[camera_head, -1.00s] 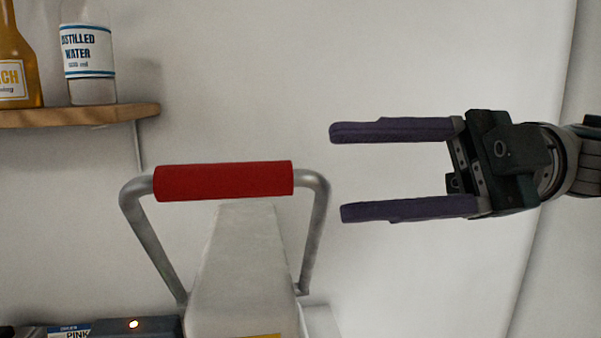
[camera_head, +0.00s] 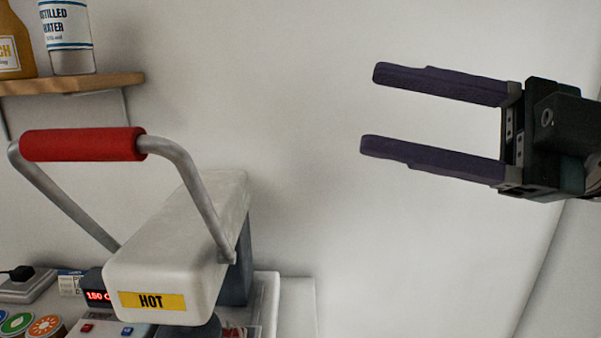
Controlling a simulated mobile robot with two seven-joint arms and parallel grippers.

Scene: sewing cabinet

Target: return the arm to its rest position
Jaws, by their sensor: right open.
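My right gripper (camera_head: 367,110) is in the upper right of the head view, its arm coming in from the right edge. Its two dark purple fingers are apart and point left, with nothing between them. It hangs in the air in front of the pale wall, well to the right of the red grip (camera_head: 82,144) of the press handle and not touching it. My left gripper is not in the picture.
A white heat press (camera_head: 170,255) marked HOT, with a raised metal handle, stands at lower left. A red display (camera_head: 97,296) sits beside it. A wooden shelf (camera_head: 75,84) at upper left holds a distilled water bottle (camera_head: 68,38) and an amber bottle (camera_head: 14,45). The space between press and gripper is clear.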

